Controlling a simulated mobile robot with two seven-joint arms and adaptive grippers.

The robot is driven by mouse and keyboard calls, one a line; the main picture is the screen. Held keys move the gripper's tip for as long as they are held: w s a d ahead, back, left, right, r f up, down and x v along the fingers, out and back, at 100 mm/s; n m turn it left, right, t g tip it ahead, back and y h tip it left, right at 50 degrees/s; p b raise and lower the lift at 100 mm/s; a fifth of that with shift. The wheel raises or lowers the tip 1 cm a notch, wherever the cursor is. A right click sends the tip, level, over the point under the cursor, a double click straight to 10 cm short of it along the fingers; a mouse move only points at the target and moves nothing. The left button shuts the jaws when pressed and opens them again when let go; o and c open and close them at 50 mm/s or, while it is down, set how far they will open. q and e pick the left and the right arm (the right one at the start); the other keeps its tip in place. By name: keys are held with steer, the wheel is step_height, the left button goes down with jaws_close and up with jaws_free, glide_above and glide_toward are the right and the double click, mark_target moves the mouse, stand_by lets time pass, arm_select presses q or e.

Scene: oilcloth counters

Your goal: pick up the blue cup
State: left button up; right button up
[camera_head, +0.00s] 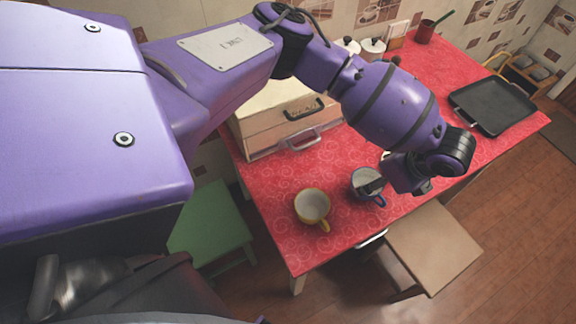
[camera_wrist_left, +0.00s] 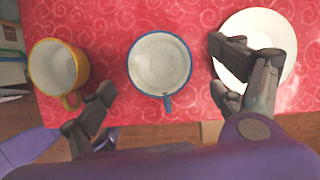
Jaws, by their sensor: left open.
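The blue cup (camera_head: 357,180) stands upright on the red patterned cloth, pale inside, with a blue rim and handle. In the left wrist view the blue cup (camera_wrist_left: 160,62) is at the upper middle, its handle toward the bottom. My left gripper (camera_head: 398,188) is open and empty beside and above the cup, and one dark finger covers part of it in the head view. In the left wrist view the spread fingers of the gripper (camera_wrist_left: 160,93) show on either side of the cup, apart from it. My right gripper is not in view.
A yellow cup (camera_head: 312,205) stands left of the blue cup. A white plate (camera_wrist_left: 238,32) lies to its right, partly behind a finger. A wooden bread box (camera_head: 262,118) and a black tray (camera_head: 492,104) are farther back. Stools (camera_head: 432,246) stand by the table's front edge.

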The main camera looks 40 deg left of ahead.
arm_select(q)
steer(key=x, duration=0.5)
steer(key=shift+s, duration=0.3)
steer(key=shift+c, duration=0.3)
steer(key=shift+d, duration=0.1)
steer(key=c, duration=1.1)
steer(key=shift+c, duration=0.8)
steer(key=shift+r, duration=0.15)
